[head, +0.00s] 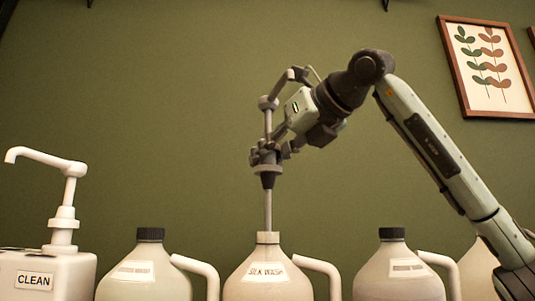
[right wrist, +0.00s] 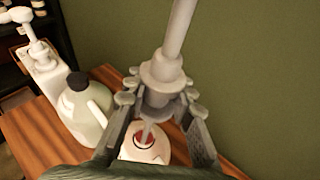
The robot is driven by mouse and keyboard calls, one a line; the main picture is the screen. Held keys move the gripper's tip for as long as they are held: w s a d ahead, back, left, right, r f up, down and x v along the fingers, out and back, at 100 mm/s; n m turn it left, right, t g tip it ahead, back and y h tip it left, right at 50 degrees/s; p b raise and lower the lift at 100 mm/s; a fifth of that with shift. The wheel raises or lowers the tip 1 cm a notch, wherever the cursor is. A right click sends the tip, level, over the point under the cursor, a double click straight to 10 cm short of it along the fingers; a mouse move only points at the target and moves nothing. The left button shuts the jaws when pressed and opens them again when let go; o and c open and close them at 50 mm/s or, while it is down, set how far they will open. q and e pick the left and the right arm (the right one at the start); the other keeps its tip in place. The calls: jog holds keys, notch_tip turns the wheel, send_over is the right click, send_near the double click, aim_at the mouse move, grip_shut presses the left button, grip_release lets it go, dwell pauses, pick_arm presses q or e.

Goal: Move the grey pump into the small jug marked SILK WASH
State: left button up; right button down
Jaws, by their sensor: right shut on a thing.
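The grey pump (head: 268,210) is upright in my right gripper (head: 268,155), which is shut around its collar. The pump's collar (right wrist: 163,72) also shows between the fingers in the right wrist view. Its thin tube hangs straight down to the uncapped neck of the jug marked SILK WASH (head: 268,278). The tube's lower end is hidden at the neck and seems to be inside the mouth. The collar is well above the neck. The jug's open mouth shows below the fingers in the right wrist view (right wrist: 146,154). My left gripper is not in view.
Black-capped jugs stand close on the left (head: 146,275) and right (head: 399,275) of the SILK WASH jug. A white pump bucket marked CLEAN (head: 70,275) stands at the far left. A wooden surface (right wrist: 38,135) lies under them, with a green wall (head: 180,100) behind.

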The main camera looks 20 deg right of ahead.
aim_at(269, 209)
jog(key=shift+f, duration=0.2)
jog(key=shift+f+b, duration=2.25)
jog(key=shift+f, duration=0.7)
jog(key=shift+f+b, duration=0.9)
jog(key=shift+f, duration=0.3)
jog(key=shift+f+b, duration=0.35)
jog(key=shift+f, duration=0.2)
jog(key=shift+a+m+t+h, duration=0.15)
jog(key=shift+m+t+h, duration=0.15)
jog(key=shift+m+h, duration=1.1)
jog(key=shift+h, duration=0.3)
jog(key=c, duration=1.2)
grip_release()
